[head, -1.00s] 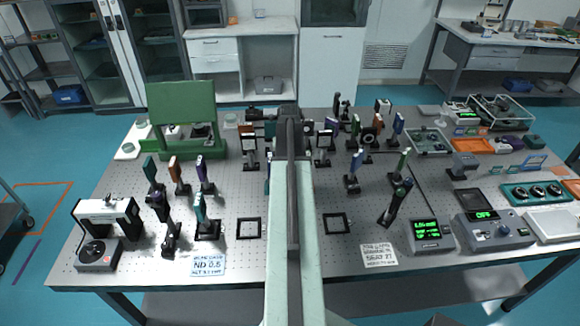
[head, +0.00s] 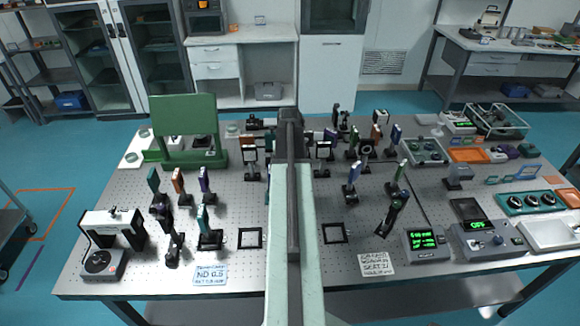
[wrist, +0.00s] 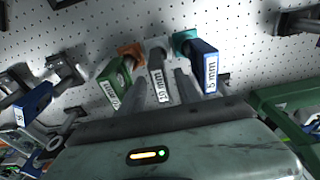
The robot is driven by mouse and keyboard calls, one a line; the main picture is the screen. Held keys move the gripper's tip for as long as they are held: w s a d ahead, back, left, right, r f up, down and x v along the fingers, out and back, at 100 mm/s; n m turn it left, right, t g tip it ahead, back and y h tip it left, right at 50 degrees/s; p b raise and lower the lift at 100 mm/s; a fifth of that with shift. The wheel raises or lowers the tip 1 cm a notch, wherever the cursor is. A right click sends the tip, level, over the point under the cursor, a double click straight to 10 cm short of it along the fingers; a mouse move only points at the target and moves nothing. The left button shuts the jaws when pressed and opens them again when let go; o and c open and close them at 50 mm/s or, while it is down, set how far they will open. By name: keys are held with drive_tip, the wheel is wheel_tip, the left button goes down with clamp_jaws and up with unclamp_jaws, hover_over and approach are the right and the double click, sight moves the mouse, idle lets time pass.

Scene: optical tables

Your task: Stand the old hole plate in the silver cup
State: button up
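In the wrist view, the two fingers of my gripper (wrist: 161,88) stand apart. A grey plate (wrist: 157,72) with a white mm label lies in line with the gap between them; I cannot tell whether the fingers touch it. Its foot is in a pale silver-grey base (wrist: 158,43). A green labelled plate (wrist: 114,82) in an orange base (wrist: 131,50) is on the left, and a blue "5 mm" plate (wrist: 206,68) in a teal base (wrist: 184,39) on the right. I cannot tell which is the old hole plate. In the head view my arm hides the fingertips.
The perforated table (head: 310,270) is crowded with post-mounted optics. A green frame (head: 185,115) stands at the back left, instruments (head: 487,240) at the right. Two black square frames (head: 335,233) lie near the front. The front strip is mostly clear.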

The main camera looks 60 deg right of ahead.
drive_tip(key=r+p, duration=0.4)
drive_tip(key=r, duration=0.1)
drive_tip(key=r+p, duration=0.1)
drive_tip(key=r, duration=0.1)
drive_tip(key=shift+s+a+r+p, duration=0.3)
drive_tip(key=shift+a+p, duration=0.05)
drive_tip(key=shift+p, duration=0.05)
drive_tip(key=shift+f, duration=0.1)
drive_tip(key=w+a+n, duration=0.3)
drive_tip(key=w+a, duration=0.5)
drive_tip(key=a, duration=0.6)
drive_tip(key=w+a+n, duration=0.2)
drive_tip(key=w+a, duration=0.6)
drive_tip(key=a, duration=0.6)
drive_tip(key=a+n+y, duration=0.1)
drive_tip(key=a+n, duration=0.5)
drive_tip(key=a, duration=2.2)
drive_tip(key=shift+w+a+f+g, duration=0.15)
drive_tip(key=shift+w+g, duration=0.1)
drive_tip(key=shift+g, duration=0.15)
